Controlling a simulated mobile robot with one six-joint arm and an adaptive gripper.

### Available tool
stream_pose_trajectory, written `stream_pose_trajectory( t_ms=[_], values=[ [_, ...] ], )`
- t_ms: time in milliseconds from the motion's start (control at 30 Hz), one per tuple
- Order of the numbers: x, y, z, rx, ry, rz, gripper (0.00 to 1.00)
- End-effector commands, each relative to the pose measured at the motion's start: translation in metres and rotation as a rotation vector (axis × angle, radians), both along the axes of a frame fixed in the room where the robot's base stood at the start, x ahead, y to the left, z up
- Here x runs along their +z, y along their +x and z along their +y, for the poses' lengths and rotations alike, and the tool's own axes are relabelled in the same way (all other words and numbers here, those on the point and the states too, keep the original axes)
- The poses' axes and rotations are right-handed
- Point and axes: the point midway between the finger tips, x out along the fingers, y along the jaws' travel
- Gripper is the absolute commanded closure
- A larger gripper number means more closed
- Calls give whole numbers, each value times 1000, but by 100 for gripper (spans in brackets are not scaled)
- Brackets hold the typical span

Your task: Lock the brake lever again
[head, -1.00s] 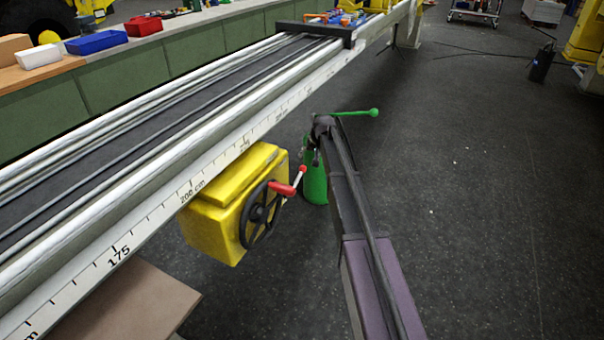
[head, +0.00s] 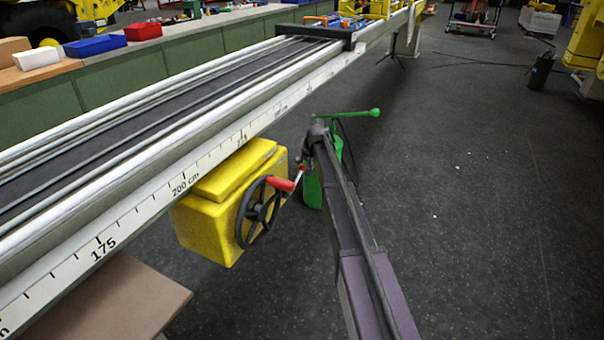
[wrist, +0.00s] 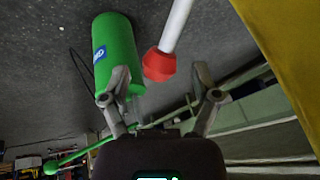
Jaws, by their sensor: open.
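A yellow box (head: 210,226) under the rail carries a black handwheel (head: 256,218) with a red grip (head: 281,184). A thin white lever (head: 298,178) with a red end stands beside the wheel. The wrist view shows a white rod (wrist: 177,25) with a red knob (wrist: 159,66), which looks like this lever. My gripper (wrist: 159,97) is open, with its fingers apart and the knob seen between and just beyond the tips. No contact shows. In the head view my gripper (head: 309,160) is at the lever's upper end and partly hides it.
A green cylinder (wrist: 113,45) stands close behind my gripper; a green rod with a ball end (head: 375,112) shows above it. The long scaled rail (head: 225,150) runs over the box. A brown board (head: 125,300) lies lower left.

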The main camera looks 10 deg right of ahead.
Motion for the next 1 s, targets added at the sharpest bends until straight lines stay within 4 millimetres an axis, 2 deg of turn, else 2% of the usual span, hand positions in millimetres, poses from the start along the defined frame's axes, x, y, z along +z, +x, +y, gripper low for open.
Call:
stream_pose_trajectory(
  t_ms=[33,300,733,767,1000],
  values=[
    [-7,2,1,0,0,0,21],
    [-19,8,3,0,0,0,21],
    [-20,9,4,0,0,0,21],
    [-20,9,4,0,0,0,24],
    [-20,9,4,0,0,0,96]
  ],
)
